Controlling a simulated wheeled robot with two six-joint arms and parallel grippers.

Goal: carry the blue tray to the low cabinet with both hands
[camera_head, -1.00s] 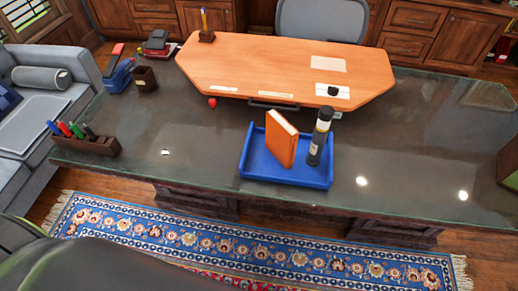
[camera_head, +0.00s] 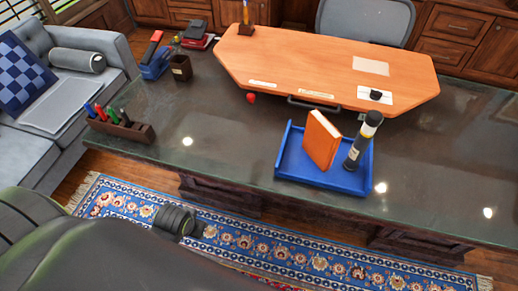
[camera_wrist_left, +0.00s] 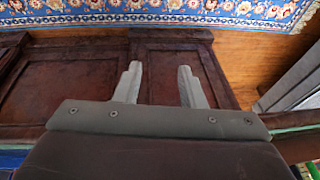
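The blue tray (camera_head: 352,181) lies flat on the dark desk top, near its front edge. An orange book (camera_head: 321,140) stands in it, leaning slightly, with a dark cylinder with a pale band (camera_head: 361,141) beside it. In the left wrist view my left gripper (camera_wrist_left: 160,67) has its two fingers apart with nothing between them, in front of dark wood panels. In the head view a dark part of my left arm shows low at the left, apart from the tray; its fingers cannot be made out there. My right gripper is in neither view. Which cabinet is the low one is unclear.
The dark desk (camera_head: 225,150) holds a pen box (camera_head: 122,127) at its left and an orange-wood top (camera_head: 320,65) behind the tray. A grey sofa (camera_head: 105,82) stands left, a patterned rug (camera_head: 265,247) in front, wooden cabinets (camera_head: 450,50) behind.

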